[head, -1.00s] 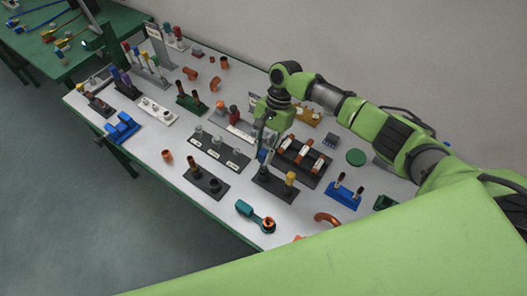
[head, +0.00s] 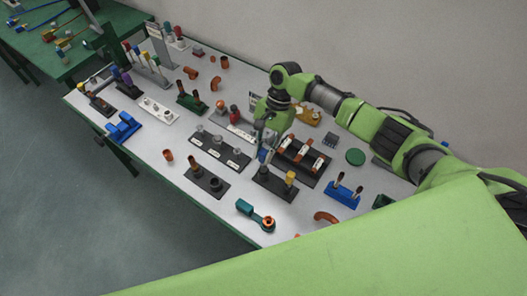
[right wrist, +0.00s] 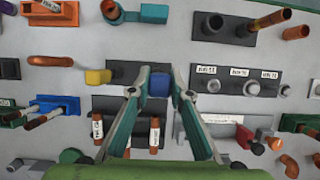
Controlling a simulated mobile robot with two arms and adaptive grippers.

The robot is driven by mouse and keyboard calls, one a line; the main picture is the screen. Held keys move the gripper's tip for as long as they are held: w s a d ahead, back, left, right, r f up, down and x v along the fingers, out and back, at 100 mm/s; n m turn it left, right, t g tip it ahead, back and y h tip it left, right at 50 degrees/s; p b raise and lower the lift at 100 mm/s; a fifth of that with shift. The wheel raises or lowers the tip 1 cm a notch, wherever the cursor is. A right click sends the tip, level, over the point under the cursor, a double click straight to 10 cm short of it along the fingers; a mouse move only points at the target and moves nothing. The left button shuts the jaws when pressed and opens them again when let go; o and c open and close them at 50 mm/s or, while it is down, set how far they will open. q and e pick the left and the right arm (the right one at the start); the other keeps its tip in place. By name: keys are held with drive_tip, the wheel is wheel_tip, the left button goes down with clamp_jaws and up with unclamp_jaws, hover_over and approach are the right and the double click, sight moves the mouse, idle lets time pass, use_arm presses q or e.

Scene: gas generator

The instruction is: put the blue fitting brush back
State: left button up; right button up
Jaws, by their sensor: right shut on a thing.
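My right gripper (head: 264,150) points down over the table and is shut on the blue fitting brush. The brush's blue top (right wrist: 158,83) shows between the two fingertips in the right wrist view, and a bit of its blue (head: 263,156) shows in the head view. It is at the left end, in the head view, of a black holder (head: 272,186). A yellow-topped brush (head: 290,178) stands at the holder's other end. The fingers hide the lower part of the blue brush, so I cannot tell whether it sits in the holder. My left gripper is not in view.
A black rack with copper pieces (head: 303,160) stands close to the right of the gripper. A black base with dark fittings (head: 207,184) and a grey-knobbed holder (head: 218,150) stand to the left. A blue stand (head: 343,195) is at the right.

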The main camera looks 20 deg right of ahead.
drive_tip(key=shift+f, duration=0.25)
drive_tip(key=shift+f+b, duration=1.45)
drive_tip(key=shift+f, duration=1.05)
drive_tip(key=o, duration=1)
drive_tip(key=shift+r, duration=0.15)
drive_tip(key=v, duration=1.1)
drive_tip(key=shift+w+d+r, duration=0.15)
drive_tip(key=shift+r, duration=0.2)
